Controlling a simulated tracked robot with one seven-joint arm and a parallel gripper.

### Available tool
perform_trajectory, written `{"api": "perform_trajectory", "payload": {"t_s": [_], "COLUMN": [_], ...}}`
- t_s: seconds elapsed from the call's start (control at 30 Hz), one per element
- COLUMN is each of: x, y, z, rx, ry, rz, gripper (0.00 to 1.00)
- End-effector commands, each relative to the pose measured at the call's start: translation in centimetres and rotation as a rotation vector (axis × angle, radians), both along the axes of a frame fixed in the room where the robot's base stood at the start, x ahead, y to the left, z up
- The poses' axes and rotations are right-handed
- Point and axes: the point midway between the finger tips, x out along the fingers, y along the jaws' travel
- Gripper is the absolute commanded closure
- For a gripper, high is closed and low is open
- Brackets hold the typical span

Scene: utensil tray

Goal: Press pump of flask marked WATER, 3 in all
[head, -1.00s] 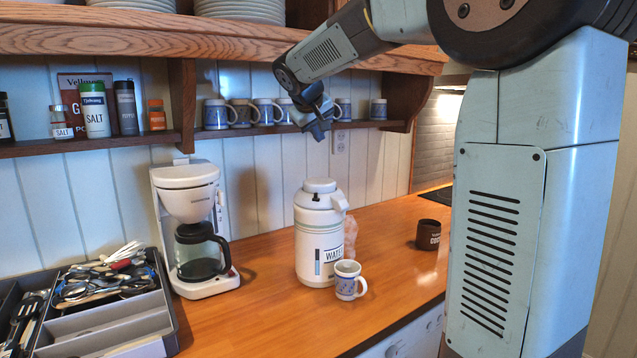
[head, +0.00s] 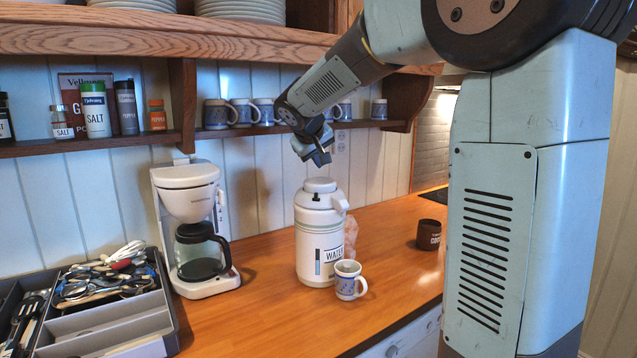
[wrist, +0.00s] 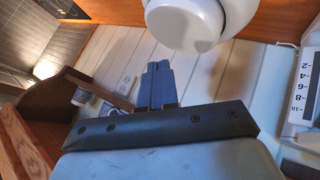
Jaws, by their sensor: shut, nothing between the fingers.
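The white pump flask (head: 320,245) marked WATER stands upright on the wooden counter, with its pump top (head: 320,186) facing up and its spout at the right. My gripper (head: 320,160) is shut and empty, just above the pump top with a small gap visible in the head view. In the wrist view my closed fingers (wrist: 157,72) show beside the flask's white top (wrist: 185,20). A patterned mug (head: 348,279) stands in front of the flask, under the spout side.
A coffee maker (head: 190,225) and a utensil tray (head: 172,318) are at the left. A dark tin (head: 429,234) stands at the right. A shelf (head: 270,130) with several mugs runs behind my gripper. The counter front is clear.

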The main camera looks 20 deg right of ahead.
Motion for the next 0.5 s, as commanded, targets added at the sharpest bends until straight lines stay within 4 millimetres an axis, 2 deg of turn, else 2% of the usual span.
{"api": "perform_trajectory", "payload": {"t_s": [0.2, 0.5], "x": [0.0, 0.0], "y": [0.0, 0.1], "z": [-1.5, -1.9], "rx": [0.000, 0.000], "ry": [0.002, 0.001], "rz": [0.001, 0.001], "gripper": [1.00, 1.00]}}
